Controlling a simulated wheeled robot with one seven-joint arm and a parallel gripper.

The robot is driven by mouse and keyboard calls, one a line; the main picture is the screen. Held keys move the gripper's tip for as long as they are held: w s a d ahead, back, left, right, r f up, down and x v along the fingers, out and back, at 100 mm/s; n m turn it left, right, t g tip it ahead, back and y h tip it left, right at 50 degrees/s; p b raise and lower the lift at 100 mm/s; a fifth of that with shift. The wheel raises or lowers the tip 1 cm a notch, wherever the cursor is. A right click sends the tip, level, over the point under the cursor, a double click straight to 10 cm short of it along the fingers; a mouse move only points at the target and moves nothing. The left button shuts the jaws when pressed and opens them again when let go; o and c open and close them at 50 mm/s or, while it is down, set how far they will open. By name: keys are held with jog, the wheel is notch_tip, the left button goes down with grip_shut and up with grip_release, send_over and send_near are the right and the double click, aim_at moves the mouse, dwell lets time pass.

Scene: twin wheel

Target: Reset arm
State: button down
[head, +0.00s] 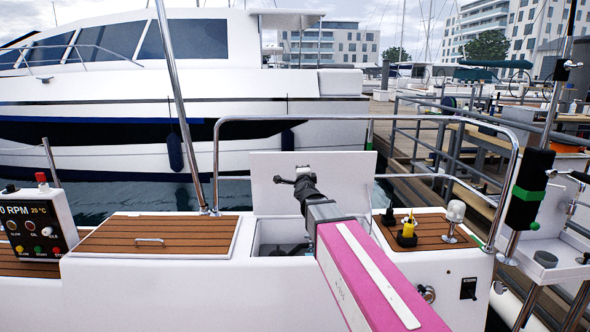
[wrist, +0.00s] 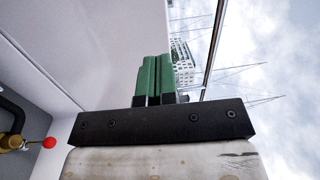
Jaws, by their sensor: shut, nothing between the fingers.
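My gripper (wrist: 155,78) shows in the wrist view as two green fingers pressed together, with nothing between them. In the head view my pink arm reaches forward over an open locker (head: 266,237) in the white deck. Its dark far end stands in front of the raised white lid (head: 345,172).
A brass fitting (wrist: 10,143) with a red knob (wrist: 49,142) is at the wrist view's left. A control box (head: 38,228) stands left on deck. A yellow-and-black item (head: 407,231) and white lamp (head: 455,218) are right of my arm. A steel rail (head: 365,118) arches behind.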

jog(key=s+d+f+n+g+y, duration=0.1)
jog(key=s+f+n+g, duration=0.2)
jog(key=f, duration=0.4)
jog(key=s+d+f+n+g+y, duration=0.1)
jog(key=s+f+n+g, duration=0.3)
jog(key=f, duration=0.4)
jog(key=s+d+f+n+g, duration=0.1)
jog(key=s+f+n+g, duration=0.2)
jog(key=f, duration=0.5)
jog(key=shift+s+d+f+n+y, duration=0.15)
jog(key=shift+s+d+n+y, duration=0.05)
jog(key=shift+s+n, duration=0.25)
jog(key=shift+s+d+f+n+y, duration=0.1)
jog(key=shift+s+d+n+y, duration=0.1)
jog(key=shift+s+n, duration=0.2)
jog(key=s+d+f+n+g+h, duration=0.1)
jog(key=s+d+f+g, duration=0.2)
jog(key=s+f, duration=0.1)
jog(key=s+d+f+n+g+h, duration=0.1)
jog(key=s+d+f+n+g, duration=0.1)
jog(key=s, duration=0.5)
jog(key=s+d+f+n+g+h, duration=0.1)
jog(key=s+d+f+n+g, duration=0.1)
jog(key=s+d+f+g, duration=0.2)
jog(key=shift+s+f, duration=0.85)
jog(key=shift+s, duration=0.35)
